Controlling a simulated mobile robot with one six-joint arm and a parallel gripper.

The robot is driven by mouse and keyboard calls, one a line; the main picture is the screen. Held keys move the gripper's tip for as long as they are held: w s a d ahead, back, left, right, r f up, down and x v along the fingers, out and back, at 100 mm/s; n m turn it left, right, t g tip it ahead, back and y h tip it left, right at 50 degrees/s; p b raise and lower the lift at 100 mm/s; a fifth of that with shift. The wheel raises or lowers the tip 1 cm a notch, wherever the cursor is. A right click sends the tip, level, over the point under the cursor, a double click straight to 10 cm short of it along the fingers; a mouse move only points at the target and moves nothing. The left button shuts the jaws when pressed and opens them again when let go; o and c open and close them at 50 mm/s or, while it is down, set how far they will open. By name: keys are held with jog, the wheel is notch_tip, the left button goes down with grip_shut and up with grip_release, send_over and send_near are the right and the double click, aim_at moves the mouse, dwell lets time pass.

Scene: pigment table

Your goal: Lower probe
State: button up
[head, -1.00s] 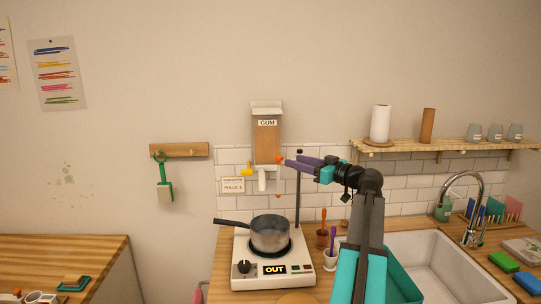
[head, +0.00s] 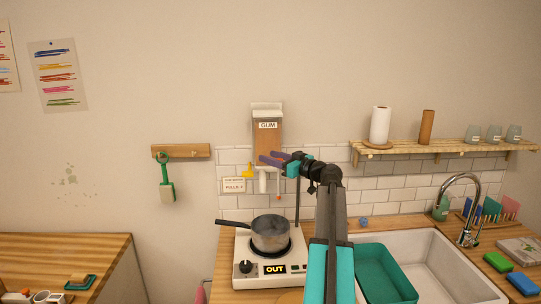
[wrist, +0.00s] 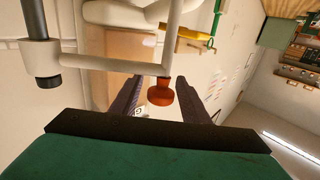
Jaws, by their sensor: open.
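The probe's red knob (wrist: 161,96) shows in the wrist view, on a pale arm (wrist: 110,65) running from a clamp on the dark stand post (head: 297,200). The pot sits on the white hot plate (head: 249,281), whose display reads OUT. My gripper is open, its dark purple fingers on either side of the knob in the wrist view (wrist: 158,84). I cannot tell whether they touch it.
A GUM dispenser (head: 267,113) with a yellow lever (head: 248,174) is on the wall close behind my gripper. A teal bin (head: 384,250) and sink (head: 450,262) lie right of my arm. A shelf (head: 440,146) with paper rolls and cups is farther right.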

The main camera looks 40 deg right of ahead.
jog(key=shift+w, duration=0.3)
jog(key=shift+c, duration=0.3)
grip_shut()
jog(key=shift+f, duration=0.1)
notch_tip(320, 180, down, 4)
jog(key=b, duration=0.5)
jog(key=shift+f+b, duration=0.15)
jog(key=shift+b, duration=0.25)
jog(key=shift+o, duration=0.3)
grip_release()
